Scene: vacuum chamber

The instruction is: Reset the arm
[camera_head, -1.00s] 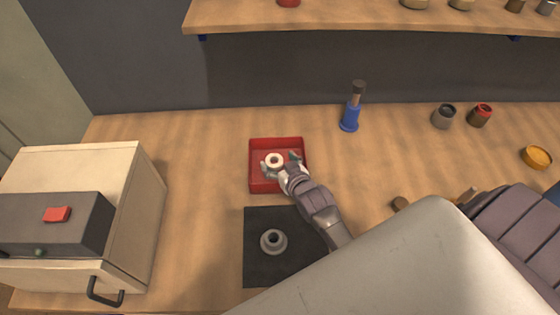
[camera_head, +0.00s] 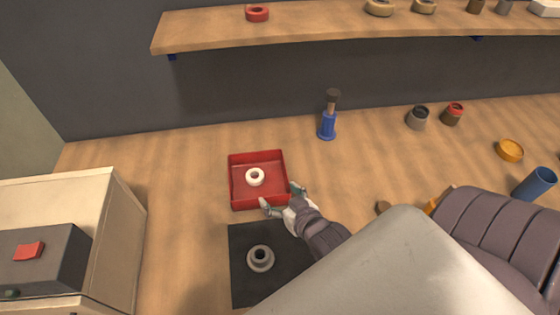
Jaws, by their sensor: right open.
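My right gripper (camera_head: 281,197) is open and empty at the front right corner of the red tray (camera_head: 236,204). Its two fingers are spread, and part of the tray's corner is behind them. A white ring (camera_head: 255,177) lies inside the tray, apart from the fingers. My right arm (camera_head: 326,236) reaches in from the lower right. My left gripper is not in view.
A grey flanged part (camera_head: 260,259) sits on a black mat (camera_head: 243,292) in front of the tray. A beige box (camera_head: 121,232) stands at left. A blue bottle (camera_head: 327,126) stands behind. A shelf (camera_head: 310,28) runs above. The table left of the tray is clear.

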